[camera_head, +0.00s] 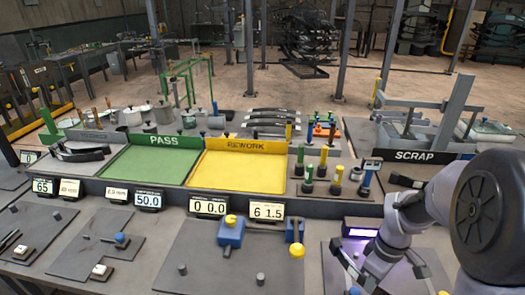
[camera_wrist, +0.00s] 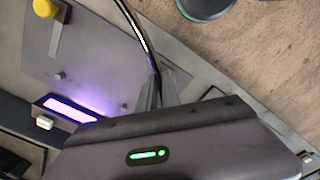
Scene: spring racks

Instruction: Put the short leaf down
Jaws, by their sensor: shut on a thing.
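My gripper (camera_wrist: 156,94) is shut on a dark, thin, curved strip, the short leaf (camera_wrist: 136,30), in the wrist view. The leaf is seen nearly edge-on, with a bright edge, and runs up out of the top of the picture. It is over the bench beside a grey plate with a yellow knob (camera_wrist: 45,8). In the head view my gripper (camera_head: 380,268) is at the lower right, near the purple-lit panel (camera_head: 360,233). The leaf cannot be made out clearly there. Whether it touches the bench cannot be told.
Behind the front bench are the empty green PASS tray (camera_head: 115,165), the empty yellow REWORK tray (camera_head: 215,177) and the black SCRAP sign (camera_head: 415,156). Dark leaves (camera_head: 78,153) lie left of PASS. Coloured posts (camera_head: 322,165) stand right of REWORK. A blue fixture (camera_head: 230,236) stands on the front bench.

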